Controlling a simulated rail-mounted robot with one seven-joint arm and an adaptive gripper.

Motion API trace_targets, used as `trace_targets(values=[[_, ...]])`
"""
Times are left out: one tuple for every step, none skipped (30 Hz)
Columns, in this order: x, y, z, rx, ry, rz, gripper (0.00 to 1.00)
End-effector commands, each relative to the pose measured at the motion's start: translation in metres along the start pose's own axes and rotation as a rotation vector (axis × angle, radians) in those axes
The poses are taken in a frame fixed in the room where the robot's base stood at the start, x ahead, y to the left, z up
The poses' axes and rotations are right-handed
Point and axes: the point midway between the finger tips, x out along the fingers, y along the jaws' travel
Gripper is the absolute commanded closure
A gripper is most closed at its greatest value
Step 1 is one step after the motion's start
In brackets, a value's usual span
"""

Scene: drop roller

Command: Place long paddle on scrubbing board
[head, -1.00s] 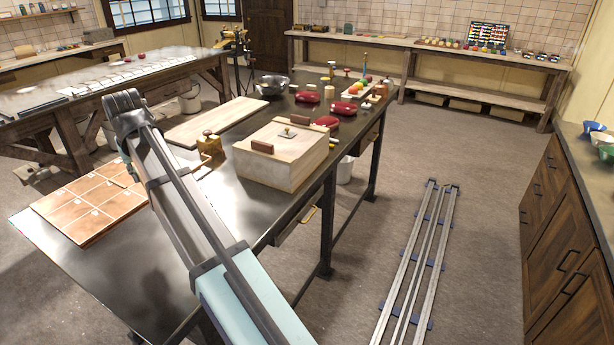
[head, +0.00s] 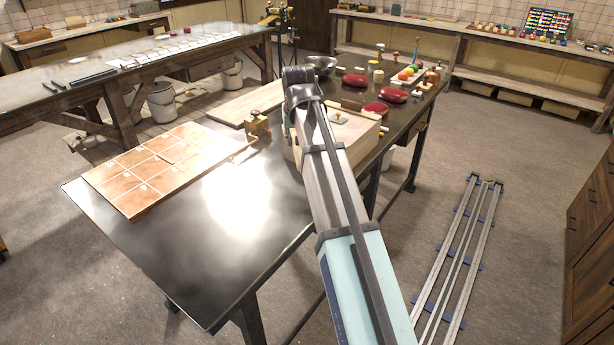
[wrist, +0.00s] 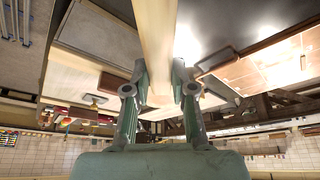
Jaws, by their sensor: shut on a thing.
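In the wrist view my gripper (wrist: 159,66) is shut on a long pale wooden piece, the long paddle (wrist: 155,30). The paddle runs from between the fingers to the top edge of the picture, so its far end is out of view. In the head view my arm hides the gripper and paddle. A flat pale wooden board (head: 233,109) lies on the far left of the dark metal table (head: 190,265). A reddish board (head: 122,172) with a grid of square panels lies nearer on the left. I cannot tell for certain which is the scrubbing board.
A pale wooden box (head: 366,128) stands on the table, partly behind my arm. A brass block (head: 257,128) stands left of it. Red rounded objects (head: 394,95) and a metal bowl (head: 321,65) are farther back. Metal rails (head: 457,250) lie on the floor at right.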

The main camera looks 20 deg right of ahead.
Motion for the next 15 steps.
trace_targets(values=[[0.011, 0.000, 0.007, 0.000, -0.003, 0.000, 1.00], [0.017, 0.000, 0.011, 0.000, -0.004, 0.000, 1.00], [0.026, 0.000, 0.014, 0.000, -0.004, 0.000, 1.00], [0.033, 0.000, 0.017, 0.000, -0.003, 0.000, 1.00], [0.040, 0.000, 0.020, 0.000, -0.004, 0.000, 1.00], [0.048, 0.000, 0.023, 0.000, -0.003, 0.000, 1.00], [0.055, 0.000, 0.026, 0.000, -0.004, 0.000, 1.00], [0.061, 0.000, 0.028, 0.000, -0.003, 0.000, 1.00], [0.070, 0.000, 0.032, 0.000, -0.004, 0.000, 1.00], [0.076, 0.000, 0.035, 0.000, -0.004, 0.000, 1.00], [0.082, 0.000, 0.036, 0.000, -0.002, 0.000, 1.00], [0.089, 0.000, 0.039, 0.000, -0.003, 0.000, 1.00], [0.094, 0.000, 0.041, 0.000, -0.002, 0.000, 1.00], [0.098, 0.000, 0.043, 0.000, -0.002, 0.000, 1.00], [0.104, 0.000, 0.044, 0.000, -0.002, 0.000, 1.00]])
